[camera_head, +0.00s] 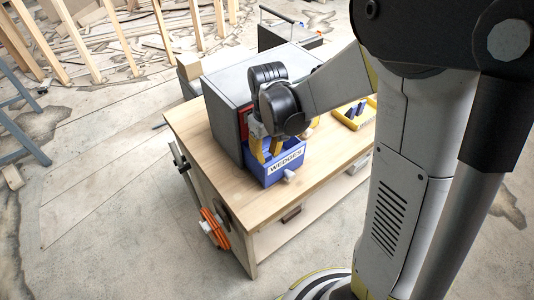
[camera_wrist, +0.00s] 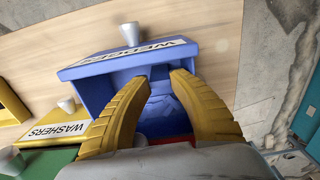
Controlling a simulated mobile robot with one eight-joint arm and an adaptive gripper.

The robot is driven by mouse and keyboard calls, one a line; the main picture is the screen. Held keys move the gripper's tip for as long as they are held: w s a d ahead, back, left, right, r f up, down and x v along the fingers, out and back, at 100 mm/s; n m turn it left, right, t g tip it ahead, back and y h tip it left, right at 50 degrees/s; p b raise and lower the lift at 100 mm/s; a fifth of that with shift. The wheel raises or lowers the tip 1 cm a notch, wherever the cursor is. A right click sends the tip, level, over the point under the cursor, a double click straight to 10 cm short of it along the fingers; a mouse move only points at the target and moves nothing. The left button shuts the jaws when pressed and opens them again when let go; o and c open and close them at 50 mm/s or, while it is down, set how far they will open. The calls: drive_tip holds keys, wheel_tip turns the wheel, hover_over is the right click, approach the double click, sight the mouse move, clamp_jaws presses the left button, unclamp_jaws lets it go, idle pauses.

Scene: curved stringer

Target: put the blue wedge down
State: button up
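My gripper (camera_head: 268,150) is over the open blue drawer (camera_head: 286,161) labelled WEDGES, which is pulled out of the grey cabinet. In the wrist view its yellow fingers (camera_wrist: 160,76) reach into the drawer (camera_wrist: 94,92), close to its front wall. A small dark blue wedge (camera_wrist: 160,74) shows between the fingertips, and they appear shut on it. More blue wedges (camera_wrist: 165,112) lie in the drawer below the fingers. The held wedge is hidden in the head view, and its lower side cannot be made out.
The grey cabinet (camera_head: 224,112) stands on a wooden workbench (camera_head: 205,157). A yellow tray (camera_head: 343,119) with dark blue pieces lies to the right. A yellow drawer (camera_wrist: 45,133) labelled WASHERS is beside the blue one. Bare bench top lies in front of the cabinet.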

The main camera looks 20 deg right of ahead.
sight(268, 157)
drive_tip(key=shift+r, duration=0.1)
wheel_tip(268, 157, up, 13)
drive_tip(key=p, duration=0.5)
drive_tip(key=s+r+m+t, duration=0.1)
drive_tip(key=s+r+t, duration=0.2)
drive_tip(key=s, duration=0.3)
drive_tip(key=s+d+r+m+t, duration=0.1)
drive_tip(key=s+r+m+t, duration=0.1)
drive_tip(key=s+r+t, duration=0.2)
drive_tip(key=shift+s+d+m, duration=0.2)
drive_tip(key=shift+s+m, duration=0.1)
drive_tip(key=shift+s, duration=0.85)
wheel_tip(268, 157, down, 4)
drive_tip(key=b, duration=0.3)
drive_tip(key=shift+b, duration=0.4)
